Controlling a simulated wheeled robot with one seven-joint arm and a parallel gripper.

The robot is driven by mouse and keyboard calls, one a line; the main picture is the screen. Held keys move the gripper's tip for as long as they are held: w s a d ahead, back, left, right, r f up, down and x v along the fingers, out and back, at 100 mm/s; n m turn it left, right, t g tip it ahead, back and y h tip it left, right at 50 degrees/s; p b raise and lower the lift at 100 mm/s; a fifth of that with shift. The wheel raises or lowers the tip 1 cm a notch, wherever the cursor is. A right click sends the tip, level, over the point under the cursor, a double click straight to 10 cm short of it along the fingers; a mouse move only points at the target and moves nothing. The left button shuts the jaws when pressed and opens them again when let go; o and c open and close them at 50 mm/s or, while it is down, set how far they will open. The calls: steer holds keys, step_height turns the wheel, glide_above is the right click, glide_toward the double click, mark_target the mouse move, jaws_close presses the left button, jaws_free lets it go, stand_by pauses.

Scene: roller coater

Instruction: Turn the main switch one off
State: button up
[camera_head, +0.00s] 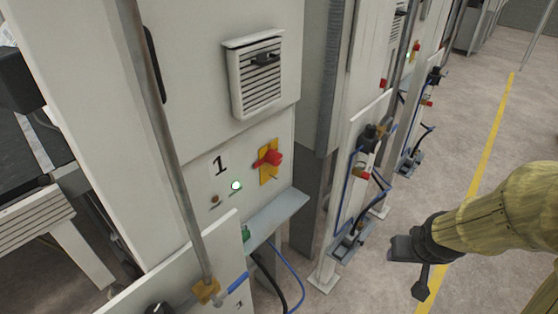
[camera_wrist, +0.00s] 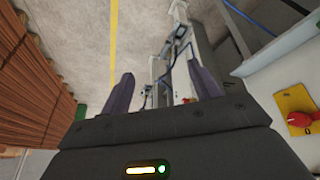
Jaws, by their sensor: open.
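Main switch one is a red rotary knob (camera_head: 268,158) on a yellow plate (camera_head: 268,175), on the light grey cabinet panel next to a black "1". My gripper (camera_head: 408,266) is to the right of the cabinet, apart from the switch, over the floor. In the wrist view its two fingers (camera_wrist: 162,90) are spread with nothing between them.
A vented box (camera_head: 257,75) juts out above the switch, and a grey ledge (camera_head: 272,222) lies below it. A metal pole (camera_head: 165,130) stands at the left. More cabinets with red switches line up behind. The floor (camera_head: 460,170) with a yellow line is clear at right.

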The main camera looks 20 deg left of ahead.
mark_target(279, 160)
steer(key=w+a+f+n+t+y, duration=0.1)
steer(key=w+a+n+t+y, duration=0.15)
steer(key=w+a, duration=0.35)
steer(key=w+a+f+n+t+y, duration=0.1)
steer(key=w+a+n+y, duration=0.25)
steer(key=w, duration=0.45)
steer(key=w+a+r+n+g+y, duration=0.1)
steer(key=a+n+y, duration=0.4)
steer(key=a+y, duration=0.5)
steer(key=a+r, duration=0.1)
steer(key=a, duration=0.1)
steer(key=shift+w+a+r+n+y, duration=0.3)
steer(key=shift+a, duration=0.05)
steer(key=shift+a+g, duration=0.1)
steer(key=shift+g, duration=0.15)
steer(key=p+x, duration=0.6)
steer(key=x, duration=1)
steer(key=shift+w+a+r+p, duration=0.1)
steer(key=shift+a+p, duration=0.1)
steer(key=shift+p, duration=0.1)
steer(key=shift+w+a, duration=0.2)
steer(key=shift+a, duration=0.15)
